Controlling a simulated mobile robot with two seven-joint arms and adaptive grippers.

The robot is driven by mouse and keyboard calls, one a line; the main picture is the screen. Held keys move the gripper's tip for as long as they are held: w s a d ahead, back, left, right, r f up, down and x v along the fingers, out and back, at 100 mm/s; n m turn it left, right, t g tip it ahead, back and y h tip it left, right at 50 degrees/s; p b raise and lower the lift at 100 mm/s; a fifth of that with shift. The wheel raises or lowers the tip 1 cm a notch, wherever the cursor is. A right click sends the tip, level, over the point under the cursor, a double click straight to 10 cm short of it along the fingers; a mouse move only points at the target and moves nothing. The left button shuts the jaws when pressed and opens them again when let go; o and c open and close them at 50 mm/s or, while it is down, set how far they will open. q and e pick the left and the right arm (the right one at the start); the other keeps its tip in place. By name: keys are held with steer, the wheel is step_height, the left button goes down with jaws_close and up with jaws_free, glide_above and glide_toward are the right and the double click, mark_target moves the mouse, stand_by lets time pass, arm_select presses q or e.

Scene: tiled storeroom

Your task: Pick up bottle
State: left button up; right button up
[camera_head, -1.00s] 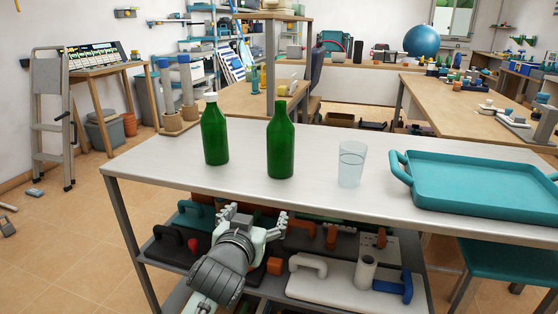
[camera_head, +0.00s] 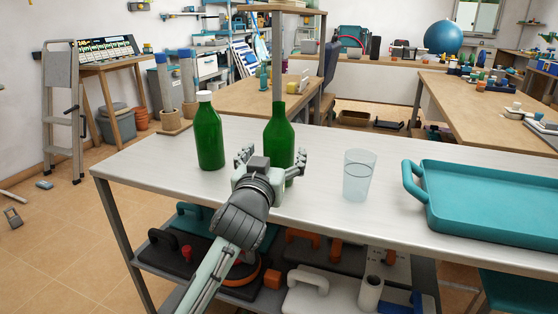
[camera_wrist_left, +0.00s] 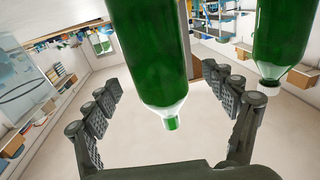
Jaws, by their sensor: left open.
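Two green bottles stand upright on the table (camera_head: 150,150). The left bottle (camera_head: 209,138) has a white cap; the right bottle (camera_head: 278,132) shows no white cap. My left gripper (camera_head: 271,160) is open at the near side of the right bottle and hides its lower part. In the left wrist view, which looks upside down, this bottle (camera_wrist_left: 152,50) shows between the spread fingers (camera_wrist_left: 163,82). I cannot tell whether they touch it. The other bottle (camera_wrist_left: 284,42) is beyond the fingers on the right there. My right gripper is not in view.
A clear glass (camera_head: 359,176) stands on the table right of the gripper. A teal tray (camera_head: 490,200) lies farther right. A shelf under the tabletop holds tools and a white case (camera_head: 318,292). The table's left end is clear.

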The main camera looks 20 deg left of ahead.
mark_target(279, 145)
arm_select(q)
steer(key=w, duration=0.2)
steer(key=shift+w, duration=0.35)
steer(key=shift+w+a, duration=0.1)
steer(key=shift+w, duration=0.35)
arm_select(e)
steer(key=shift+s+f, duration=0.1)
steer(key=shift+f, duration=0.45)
arm_select(q)
steer(key=c, duration=1.4)
steer(key=shift+r, duration=0.1)
steer(key=shift+c, duration=1.1)
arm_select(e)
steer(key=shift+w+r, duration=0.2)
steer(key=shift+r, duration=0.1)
